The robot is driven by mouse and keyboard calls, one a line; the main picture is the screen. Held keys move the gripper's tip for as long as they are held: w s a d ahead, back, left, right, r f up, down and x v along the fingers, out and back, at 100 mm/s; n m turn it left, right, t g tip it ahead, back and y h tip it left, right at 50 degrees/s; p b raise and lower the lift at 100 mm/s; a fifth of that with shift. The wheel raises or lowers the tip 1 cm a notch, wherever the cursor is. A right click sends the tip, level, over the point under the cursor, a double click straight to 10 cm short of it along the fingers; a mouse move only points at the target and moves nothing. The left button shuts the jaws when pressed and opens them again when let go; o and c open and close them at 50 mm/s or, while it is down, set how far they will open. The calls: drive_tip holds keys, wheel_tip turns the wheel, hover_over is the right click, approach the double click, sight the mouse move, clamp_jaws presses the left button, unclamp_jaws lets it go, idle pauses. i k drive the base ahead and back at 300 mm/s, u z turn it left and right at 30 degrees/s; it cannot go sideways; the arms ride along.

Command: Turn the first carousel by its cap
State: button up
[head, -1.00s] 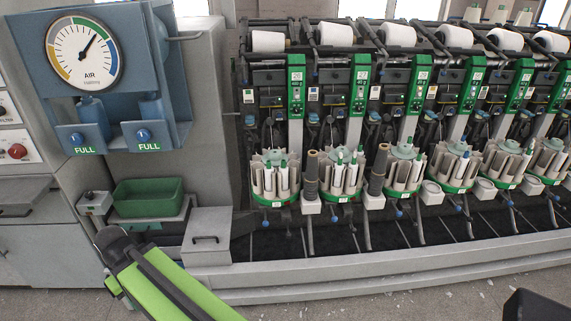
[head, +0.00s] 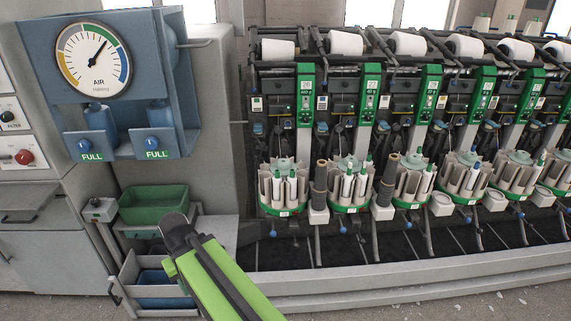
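The first carousel (head: 283,188) is the leftmost one in the row of winding units in the head view. It is a round magazine of pale pockets on a green base, with white bobbins in some pockets. Its pale grey-green cap (head: 284,163) sits on top in the middle. My green arm link with its dark end shows at the lower middle, left of and below the carousel, with a clear gap between. The fingers of my gripper are not in view, so nothing shows touching the cap.
A grey rail (head: 420,276) runs along the floor in front. At left are an air gauge (head: 94,58), a green bin (head: 153,203) and an open grey drawer (head: 119,300).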

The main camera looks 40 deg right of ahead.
sight(266, 173)
drive_tip(key=z, duration=0.1)
drive_tip(key=i, duration=1)
drive_tip(key=u, duration=0.1)
